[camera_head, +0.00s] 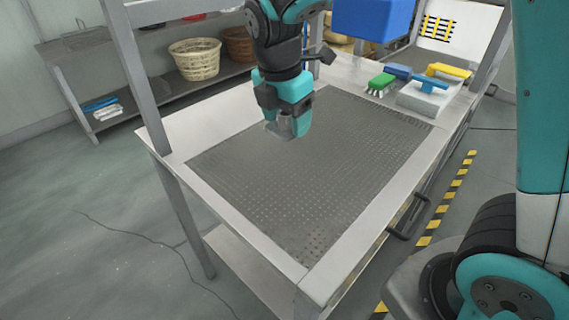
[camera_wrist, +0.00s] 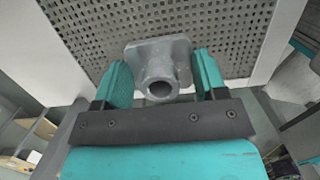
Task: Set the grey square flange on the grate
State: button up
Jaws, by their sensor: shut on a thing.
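The grey square flange (camera_wrist: 160,64) shows in the wrist view between the two teal fingers of my gripper (camera_wrist: 163,80). It has a square plate and a round hollow neck that points toward the wrist camera. My gripper is shut on it. In the head view my gripper (camera_head: 287,122) is over the far left part of the grate, and the flange (camera_head: 279,129) shows partly below the fingers. The grate (camera_head: 310,180) is a dark perforated plate set in a pale bench frame. I cannot tell whether the flange touches the grate.
A green brush (camera_head: 381,82), a blue item (camera_head: 398,71), a yellow-handled tool (camera_head: 447,71) and a white block with a blue handle (camera_head: 424,97) lie at the bench's back right. A blue bin (camera_head: 372,18) hangs above. Bench posts stand at the corners. Most of the grate is clear.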

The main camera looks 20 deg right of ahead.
aim_at(288, 171)
notch_tip(288, 171, down, 11)
jog(key=shift+r+b, duration=0.1)
jog(key=shift+b, duration=0.45)
jog(key=o, duration=1)
jog(key=r, duration=0.3)
jog(key=a+r+p, duration=0.1)
jog(key=r, duration=0.6)
jog(key=shift+s+a+r, duration=0.25)
jog(key=shift+s, duration=0.05)
jog(key=shift+s+a+r, duration=0.1)
jog(key=shift+s+r, duration=0.05)
jog(key=shift+r, duration=0.5)
jog(key=s+a+r+m+y, duration=0.1)
jog(key=s+m+y, duration=0.1)
jog(key=s+m, duration=0.3)
jog(key=s+a+r+m+y, duration=0.1)
jog(key=s+m+y, duration=0.1)
jog(key=s+m, duration=0.3)
jog(key=s+a+r+m+y, duration=0.1)
jog(key=s+a+m, duration=0.1)
jog(key=s+m, duration=0.3)
jog(key=shift+s+r+g+y, duration=0.15)
jog(key=shift+s+y, duration=0.05)
jog(key=shift+s, duration=0.95)
jog(key=shift+s+r+g+y, duration=0.1)
jog(key=shift+s+g+y, duration=0.1)
jog(key=shift+s, duration=0.9)
